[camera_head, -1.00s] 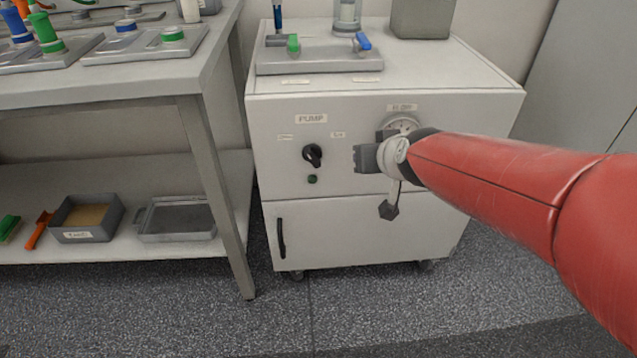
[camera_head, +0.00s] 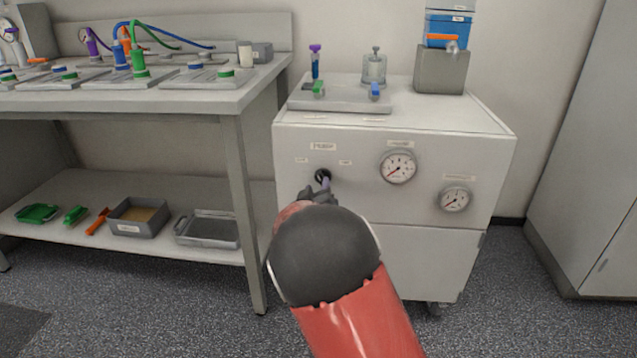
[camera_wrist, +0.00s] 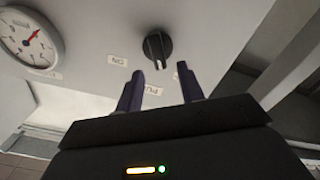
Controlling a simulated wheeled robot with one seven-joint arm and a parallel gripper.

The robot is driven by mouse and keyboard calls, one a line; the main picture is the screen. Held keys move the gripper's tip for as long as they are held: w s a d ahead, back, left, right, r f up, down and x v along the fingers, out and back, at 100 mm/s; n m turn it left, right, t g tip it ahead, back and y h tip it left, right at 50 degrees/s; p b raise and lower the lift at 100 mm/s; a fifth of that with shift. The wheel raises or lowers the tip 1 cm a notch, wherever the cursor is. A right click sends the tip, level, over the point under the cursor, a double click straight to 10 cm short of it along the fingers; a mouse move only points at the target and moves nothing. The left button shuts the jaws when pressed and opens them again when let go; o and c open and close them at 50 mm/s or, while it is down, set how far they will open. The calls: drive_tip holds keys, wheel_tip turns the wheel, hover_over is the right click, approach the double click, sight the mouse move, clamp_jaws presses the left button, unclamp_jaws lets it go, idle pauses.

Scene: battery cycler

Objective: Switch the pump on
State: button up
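The pump knob (camera_head: 322,174) is a black rotary switch on the white cabinet's front, under the PUMP label (camera_head: 323,146), with a small label on each side. In the wrist view the knob (camera_wrist: 157,46) appears upside down, with the ON label (camera_wrist: 117,60) at its lower left. My gripper (camera_wrist: 160,80) is open; its two dark fingers point at the knob, with a gap between them and nothing held. In the head view my gripper (camera_head: 324,189) is just below and in front of the knob, partly covering it. Contact cannot be told. The green lamp below the knob is hidden.
Two dial gauges (camera_head: 398,167) (camera_head: 454,199) are on the cabinet front, right of the knob. Valves with green and blue handles stand on the cabinet top (camera_head: 440,118). A workbench (camera_head: 150,103) with a lower shelf stands to the left. Open floor lies in front.

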sight(319, 179)
drive_tip(key=shift+w+d, duration=0.1)
drive_tip(key=shift+w, duration=2)
clamp_jaws()
